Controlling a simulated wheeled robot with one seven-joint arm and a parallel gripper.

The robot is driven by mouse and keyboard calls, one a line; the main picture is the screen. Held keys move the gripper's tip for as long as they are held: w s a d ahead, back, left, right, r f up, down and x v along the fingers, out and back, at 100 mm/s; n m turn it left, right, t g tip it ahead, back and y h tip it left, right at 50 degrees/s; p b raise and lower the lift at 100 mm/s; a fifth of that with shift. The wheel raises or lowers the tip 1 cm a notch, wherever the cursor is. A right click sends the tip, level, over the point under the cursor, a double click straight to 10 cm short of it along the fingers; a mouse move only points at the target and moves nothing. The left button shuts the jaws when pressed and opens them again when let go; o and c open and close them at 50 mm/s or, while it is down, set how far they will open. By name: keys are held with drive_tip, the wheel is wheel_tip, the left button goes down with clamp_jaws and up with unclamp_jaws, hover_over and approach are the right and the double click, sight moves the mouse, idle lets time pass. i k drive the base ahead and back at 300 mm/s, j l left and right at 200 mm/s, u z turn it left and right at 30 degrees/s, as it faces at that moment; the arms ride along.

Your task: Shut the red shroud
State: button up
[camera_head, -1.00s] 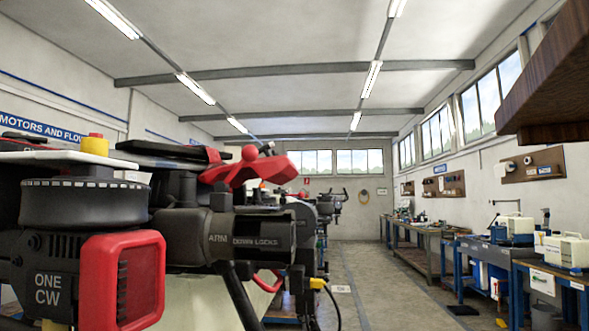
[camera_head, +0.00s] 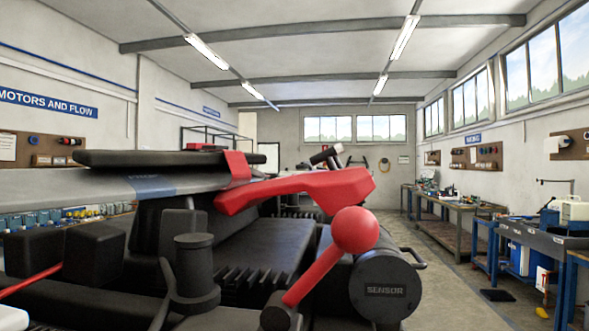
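A red curved cover-like piece (camera_head: 310,188) lies across the upper part of the drone in the middle of the camera_head view. I cannot tell for sure that it is the red shroud, nor whether it is latched. Its right end sticks out over a black drum marked SENSOR (camera_head: 386,291). Just below it a red lever with a round knob (camera_head: 355,229) slants up to the right from a black pivot. My gripper is not in view.
The drone's black body (camera_head: 245,250) and a long grey arm with a blue band (camera_head: 95,182) fill the left and front. Workbenches (camera_head: 465,215) line the right wall.

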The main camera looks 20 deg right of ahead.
sight(333, 191)
drive_tip(key=l+z, duration=0.15)
drive_tip(key=l, duration=0.6)
drive_tip(key=i+l+z, duration=0.2)
drive_tip(key=l, duration=0.55)
drive_tip(key=k, duration=0.05)
